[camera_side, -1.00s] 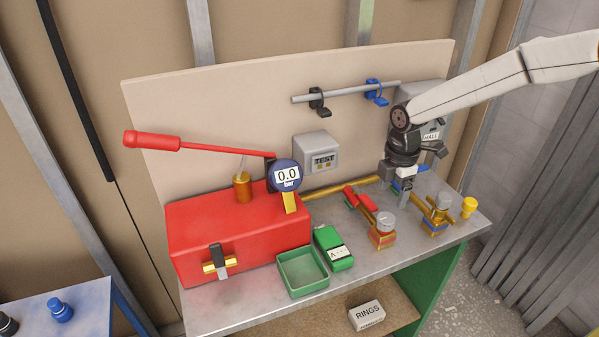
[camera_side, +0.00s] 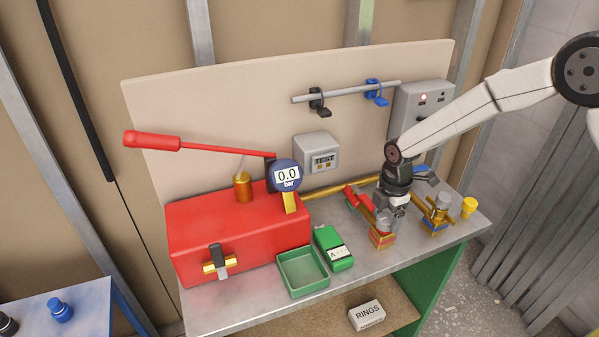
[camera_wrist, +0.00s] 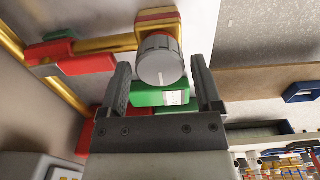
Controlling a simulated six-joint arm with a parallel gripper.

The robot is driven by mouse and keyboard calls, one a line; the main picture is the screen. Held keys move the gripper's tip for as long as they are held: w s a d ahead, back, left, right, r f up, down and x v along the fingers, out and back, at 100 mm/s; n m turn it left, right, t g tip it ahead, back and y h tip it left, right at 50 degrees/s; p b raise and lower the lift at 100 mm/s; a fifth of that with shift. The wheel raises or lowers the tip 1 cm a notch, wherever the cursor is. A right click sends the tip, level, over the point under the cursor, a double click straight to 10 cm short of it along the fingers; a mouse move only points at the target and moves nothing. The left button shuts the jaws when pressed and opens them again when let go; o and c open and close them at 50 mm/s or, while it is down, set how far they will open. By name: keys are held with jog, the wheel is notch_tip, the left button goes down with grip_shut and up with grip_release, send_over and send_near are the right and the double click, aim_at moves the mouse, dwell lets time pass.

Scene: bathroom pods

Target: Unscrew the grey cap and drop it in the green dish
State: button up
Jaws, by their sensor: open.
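A round grey cap (camera_wrist: 160,62) with a ribbed side sits on a brass fitting (camera_side: 381,239) near the front of the bench. In the side view my gripper (camera_side: 386,222) is right over this fitting and hides most of the cap. In the wrist view my gripper (camera_wrist: 160,72) is open, with one finger on each side of the cap and a gap to both. I cannot tell how far down the fingers reach. The green dish (camera_side: 303,287) stands empty at the bench's front edge, left of the fitting.
A green labelled case (camera_side: 333,249) lies between dish and fitting. A red-handled valve (camera_side: 357,198) is close behind the gripper. Another brass fitting with a grey top (camera_side: 443,201) and a yellow cap (camera_side: 469,206) stand to the right. A red pump tank (camera_side: 235,235) fills the left.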

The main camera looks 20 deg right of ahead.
jog(key=shift+f, duration=0.15)
jog(key=c, duration=1)
jog(key=shift+n, duration=0.3)
jog(key=shift+n, duration=1.4)
jog(key=shift+n, duration=1.8)
